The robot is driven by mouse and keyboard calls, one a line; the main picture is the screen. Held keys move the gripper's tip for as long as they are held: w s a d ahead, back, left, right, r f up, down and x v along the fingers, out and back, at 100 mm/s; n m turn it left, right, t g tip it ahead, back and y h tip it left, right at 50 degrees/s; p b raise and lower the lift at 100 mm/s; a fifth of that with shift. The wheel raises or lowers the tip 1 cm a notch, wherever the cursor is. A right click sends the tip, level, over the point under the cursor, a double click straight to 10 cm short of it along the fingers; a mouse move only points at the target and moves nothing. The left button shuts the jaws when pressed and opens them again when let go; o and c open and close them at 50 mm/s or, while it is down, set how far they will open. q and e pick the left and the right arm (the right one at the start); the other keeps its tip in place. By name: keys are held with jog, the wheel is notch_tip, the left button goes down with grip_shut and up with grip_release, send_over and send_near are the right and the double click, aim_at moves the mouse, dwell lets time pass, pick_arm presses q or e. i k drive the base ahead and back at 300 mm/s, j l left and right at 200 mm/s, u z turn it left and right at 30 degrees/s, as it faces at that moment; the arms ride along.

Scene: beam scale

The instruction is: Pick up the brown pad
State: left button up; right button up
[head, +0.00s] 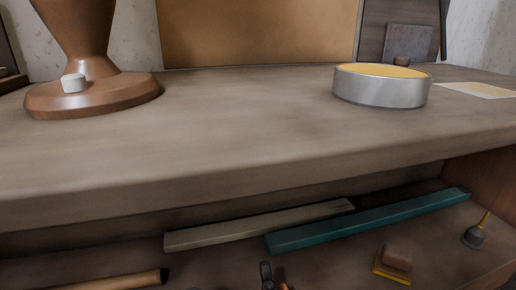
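A small brown block-like pad (397,258) sits on or against a thin yellow piece (390,275) on the lower shelf, at the lower right of the head view. I cannot tell whether the two are joined. A second small brown piece (402,61) stands far back on the worktop, before a grey panel; its kind is unclear. Neither of my grippers can be made out. A dark, upright thing (266,273) with orange beside it is cut off by the bottom edge; I cannot tell what it is.
The worktop (230,120) overhangs the lower shelf. On it stand a brown turned pedestal (125,94) with a white piece (73,83), and a round metal tin (380,92). Below lie a pale bar (255,226), a teal bar (370,220) and a small oiler (474,237).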

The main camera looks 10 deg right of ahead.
aim_at(395, 263)
jog(key=z, duration=1.3)
